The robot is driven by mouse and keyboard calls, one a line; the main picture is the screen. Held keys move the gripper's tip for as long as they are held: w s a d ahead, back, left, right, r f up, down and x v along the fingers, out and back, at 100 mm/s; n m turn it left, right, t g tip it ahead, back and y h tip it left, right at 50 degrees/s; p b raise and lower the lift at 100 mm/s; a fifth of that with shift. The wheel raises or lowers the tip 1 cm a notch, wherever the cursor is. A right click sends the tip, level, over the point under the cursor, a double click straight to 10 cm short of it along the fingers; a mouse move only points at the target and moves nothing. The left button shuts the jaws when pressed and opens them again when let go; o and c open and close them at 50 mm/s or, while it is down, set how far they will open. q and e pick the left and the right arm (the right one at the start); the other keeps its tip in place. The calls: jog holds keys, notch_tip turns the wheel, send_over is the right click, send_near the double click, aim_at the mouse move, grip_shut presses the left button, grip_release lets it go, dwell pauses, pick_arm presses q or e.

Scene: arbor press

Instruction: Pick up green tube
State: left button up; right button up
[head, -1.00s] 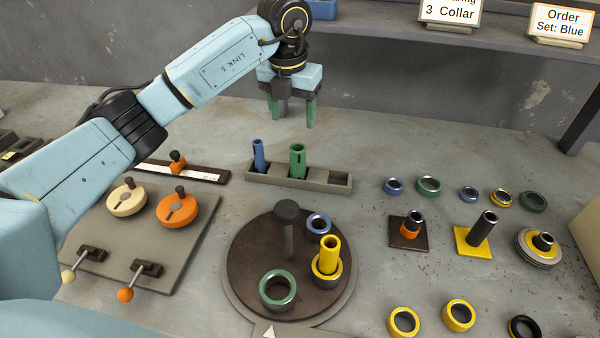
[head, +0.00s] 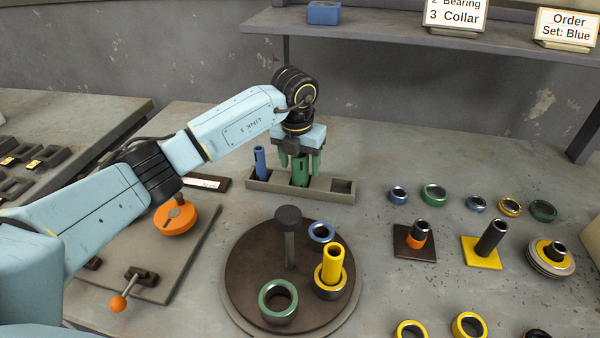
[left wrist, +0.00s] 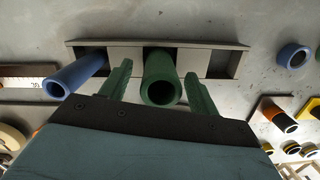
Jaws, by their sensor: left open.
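The green tube (head: 299,172) stands upright in the middle compartment of a grey tray (head: 325,195). My left gripper (head: 300,163) is open above the tray, with its green fingers on either side of the tube's upper part. In the left wrist view the open end of the green tube (left wrist: 160,92) lies between the two fingers (left wrist: 158,88), with a gap on each side. I cannot tell whether either finger touches it. My right gripper is not in view.
A blue tube (head: 260,162) stands in the tray's left compartment, close to the left finger. The right compartment is empty. A round turntable (head: 248,275) with a dark post (head: 289,240), a yellow tube (head: 334,262) and rings sits in front. Rings and fixtures lie to the right.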

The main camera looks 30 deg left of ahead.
pick_arm(q)
jog(key=shift+w+f, duration=0.2)
jog(key=shift+f, duration=1.05)
jog(key=shift+r, duration=0.1)
grip_shut()
